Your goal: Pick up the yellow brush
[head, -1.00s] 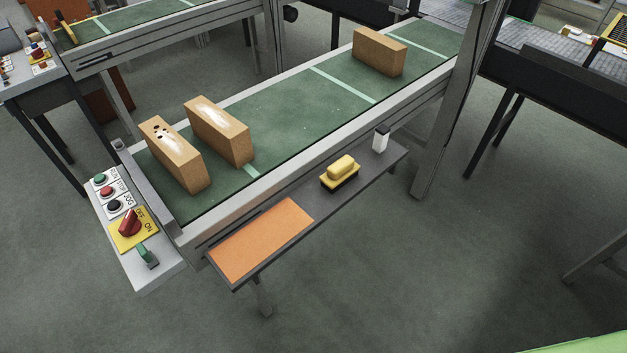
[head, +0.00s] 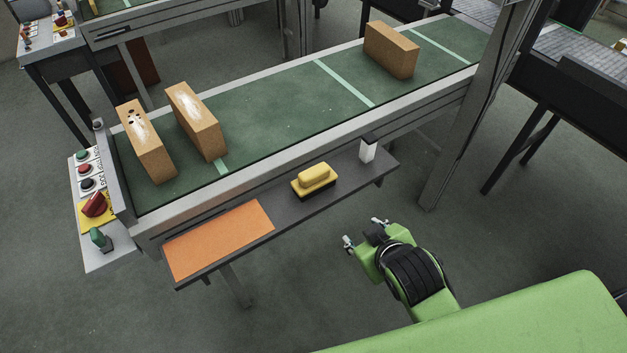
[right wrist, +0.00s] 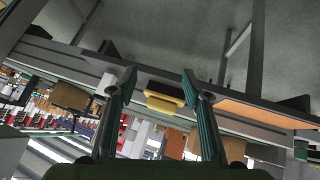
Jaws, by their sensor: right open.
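The yellow brush (head: 315,179) has a yellow top and a dark base. It lies on the narrow dark shelf (head: 342,184) along the front of the conveyor. My right gripper (head: 364,230) is open and empty, in front of the shelf and to the lower right of the brush, apart from it. In the right wrist view the brush (right wrist: 163,101) shows between the two spread fingers (right wrist: 158,78), some way beyond them. My left gripper is in neither view.
An orange mat (head: 219,240) lies left of the brush on the shelf, and a small white block (head: 368,150) stands to its right. Behind is the green conveyor belt (head: 275,120) with bricks (head: 196,121). A control box (head: 104,252) is at the left. A post (head: 462,130) stands right of the shelf.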

